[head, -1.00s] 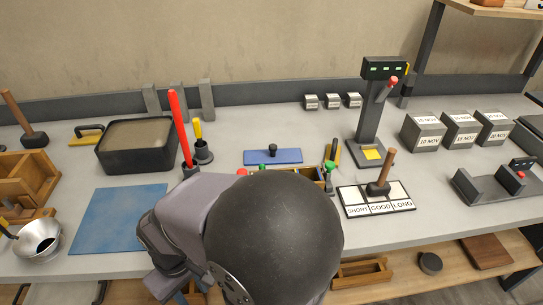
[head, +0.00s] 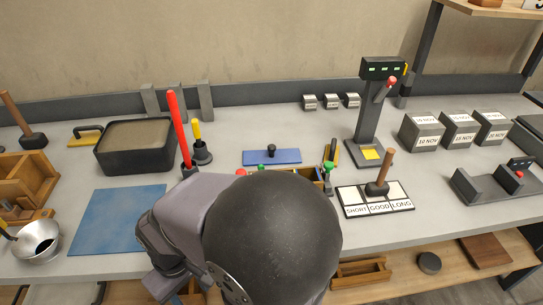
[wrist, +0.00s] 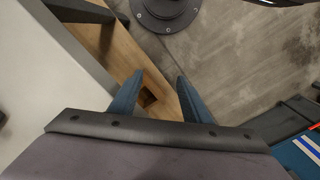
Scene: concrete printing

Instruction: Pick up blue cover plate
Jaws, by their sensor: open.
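The blue cover plate (head: 290,157) lies flat on the grey bench in the head view, behind my arm. It has a dark knob (head: 272,149) standing up near its middle. In the wrist view my gripper (wrist: 158,80) is open and empty, with its two blue fingers apart. It points down past the bench edge toward the lower wooden shelf and the floor, away from the plate. The plate is not in the wrist view. My arm hides the gripper's fingers in the head view.
A wooden box with red and green knobs (head: 327,172) stands just in front of the plate, partly hidden by my arm. A tube holder with a yellow handle (head: 202,152) and a tall red rod (head: 179,125) stand left of it. A press (head: 369,125) stands to the right.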

